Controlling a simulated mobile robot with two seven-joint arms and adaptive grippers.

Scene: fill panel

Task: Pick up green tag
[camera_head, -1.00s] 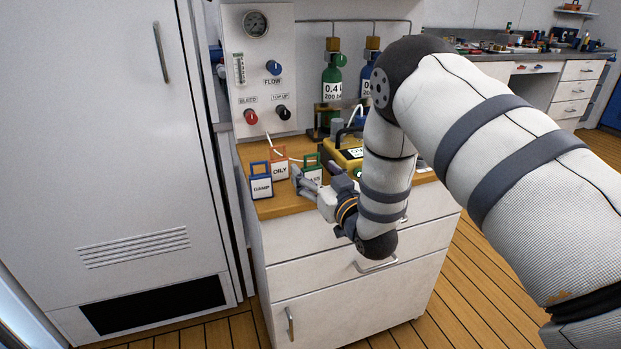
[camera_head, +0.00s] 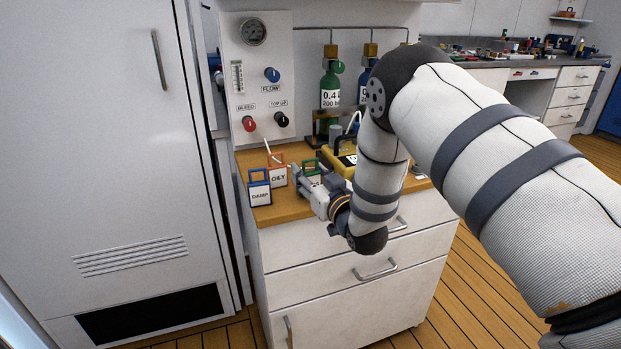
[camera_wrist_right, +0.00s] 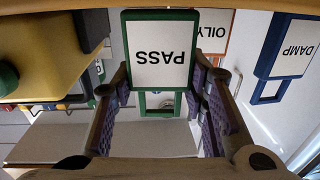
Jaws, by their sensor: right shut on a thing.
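The green tag (camera_wrist_right: 160,50), a green-framed plate reading PASS, is upside down in the right wrist view, with its handle toward my gripper. In the head view the green tag (camera_head: 310,166) is mostly hidden behind my right gripper. My right gripper (camera_head: 301,179) is at the tag, over the wooden counter top. In the wrist view the fingers of my right gripper (camera_wrist_right: 158,98) stand on both sides of the tag's handle, shut on it. Whether the tag still touches the counter cannot be told. My left gripper is out of view.
An orange tag (camera_head: 278,177) reading OILY and a blue tag (camera_head: 260,193) reading DAMP stand close to the left on the counter (camera_head: 290,212). A yellow case (camera_head: 341,163) is close on the right. A valve panel (camera_head: 262,80) and green bottle (camera_head: 331,85) stand behind.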

